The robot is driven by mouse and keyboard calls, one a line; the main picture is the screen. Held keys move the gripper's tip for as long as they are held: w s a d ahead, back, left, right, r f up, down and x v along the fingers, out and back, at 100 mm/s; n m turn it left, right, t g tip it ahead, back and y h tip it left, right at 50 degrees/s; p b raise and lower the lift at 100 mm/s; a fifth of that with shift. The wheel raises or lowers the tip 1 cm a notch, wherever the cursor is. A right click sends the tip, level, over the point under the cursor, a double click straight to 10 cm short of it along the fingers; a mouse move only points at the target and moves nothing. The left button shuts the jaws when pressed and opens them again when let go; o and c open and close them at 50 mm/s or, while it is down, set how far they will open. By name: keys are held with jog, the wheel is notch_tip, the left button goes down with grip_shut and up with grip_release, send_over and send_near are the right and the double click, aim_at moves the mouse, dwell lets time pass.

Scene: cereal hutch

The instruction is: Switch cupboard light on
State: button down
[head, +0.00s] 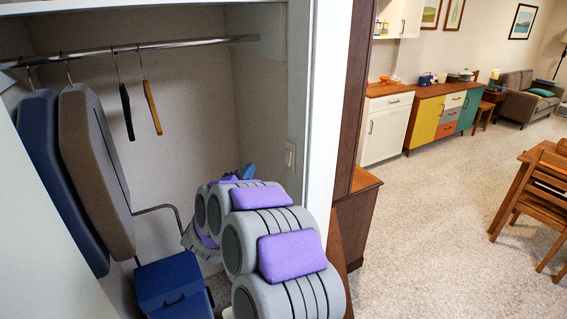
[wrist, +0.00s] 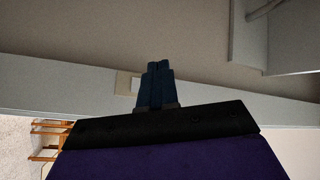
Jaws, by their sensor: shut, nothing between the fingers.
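The light switch (head: 290,155) is a small cream plate on the right inner wall of the open cupboard. It also shows in the wrist view (wrist: 124,84), partly covered by my gripper (wrist: 158,66). My gripper, dark blue, is shut and empty, its tips just past the plate in that picture. Whether it touches the switch I cannot tell. In the head view my gripper (head: 248,171) shows small beyond my arm, left of and a little below the switch. The cupboard interior looks dim, and no lamp is visible.
A blue coat (head: 50,170) and a brown coat (head: 92,160) hang at left from a metal rail (head: 140,47), beside two hangers. A blue box (head: 172,285) stands below. The white door frame (head: 325,110) edges the cupboard at right. The room floor (head: 430,220) beyond is open.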

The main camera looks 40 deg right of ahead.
aim_at(288, 157)
jog(key=shift+d, duration=0.1)
jog(key=s+d+f+b, duration=0.1)
jog(key=s+d+b, duration=0.1)
jog(key=d, duration=0.6)
jog(key=shift+d+b, duration=0.2)
jog(key=shift+b, duration=0.25)
jog(key=shift+d, duration=0.15)
dwell(1.6)
jog(key=shift+s+d, duration=0.15)
jog(key=shift+d, duration=0.1)
jog(key=shift+s+d+b, duration=0.1)
jog(key=shift+d+b, duration=0.2)
dwell(0.6)
jog(key=shift+a, duration=0.15)
jog(key=shift+w+a, duration=0.2)
jog(key=shift+a, duration=0.45)
